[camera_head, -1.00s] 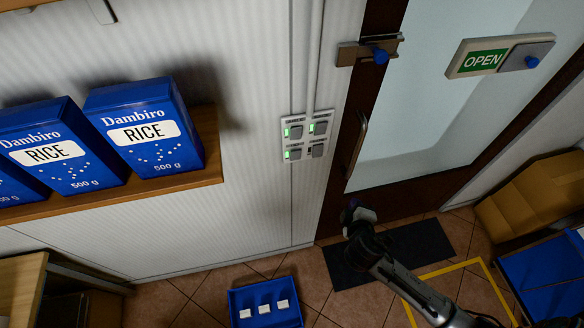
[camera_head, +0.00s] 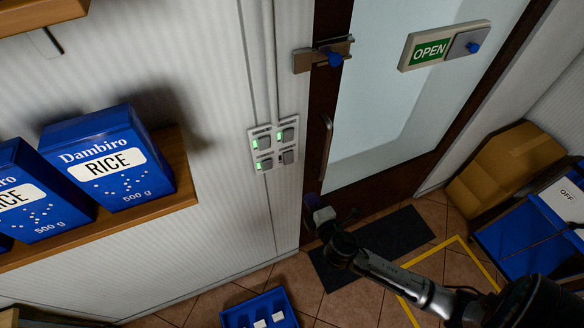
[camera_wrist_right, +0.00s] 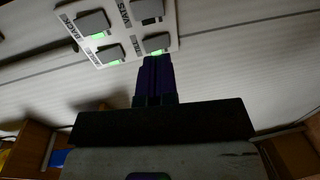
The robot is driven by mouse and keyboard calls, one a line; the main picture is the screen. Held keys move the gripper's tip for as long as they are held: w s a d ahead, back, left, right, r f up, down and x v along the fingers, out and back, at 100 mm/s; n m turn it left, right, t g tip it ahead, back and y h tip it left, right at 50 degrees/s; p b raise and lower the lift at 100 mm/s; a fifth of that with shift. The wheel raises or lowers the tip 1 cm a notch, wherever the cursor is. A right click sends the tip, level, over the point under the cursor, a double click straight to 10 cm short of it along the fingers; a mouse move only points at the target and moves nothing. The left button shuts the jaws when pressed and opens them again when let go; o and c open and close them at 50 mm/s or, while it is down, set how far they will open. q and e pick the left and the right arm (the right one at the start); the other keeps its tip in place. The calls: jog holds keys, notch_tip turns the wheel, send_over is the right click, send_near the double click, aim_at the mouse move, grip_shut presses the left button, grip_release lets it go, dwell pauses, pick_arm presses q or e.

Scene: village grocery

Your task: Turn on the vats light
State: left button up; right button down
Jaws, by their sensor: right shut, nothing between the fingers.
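A white switch panel (camera_head: 273,147) with several grey switches is on the wall left of the door. In the head view, three green indicators glow. The lower right switch (camera_head: 288,157) shows no green. In the right wrist view the panel (camera_wrist_right: 128,28) appears turned; the label VATS (camera_wrist_right: 123,13) sits beside the upper right switch (camera_wrist_right: 150,9), whose indicator is dark. My right gripper (camera_head: 314,208) is below the panel, shut and empty. In the wrist view its purple fingers (camera_wrist_right: 155,62) point at the panel's lower edge; contact cannot be told. My left gripper is not in view.
A wooden shelf (camera_head: 150,203) with blue rice boxes (camera_head: 108,160) juts out left of the panel. A door with a handle (camera_head: 326,140) and bolt (camera_head: 322,55) stands to the right. A blue crate (camera_head: 240,314) is on the floor. The wall around the panel is clear.

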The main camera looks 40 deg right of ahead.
aim_at(289, 163)
jog(key=p+x, duration=0.2)
jog(key=x, duration=1)
jog(key=shift+r, duration=0.15)
jog(key=shift+x, duration=0.9)
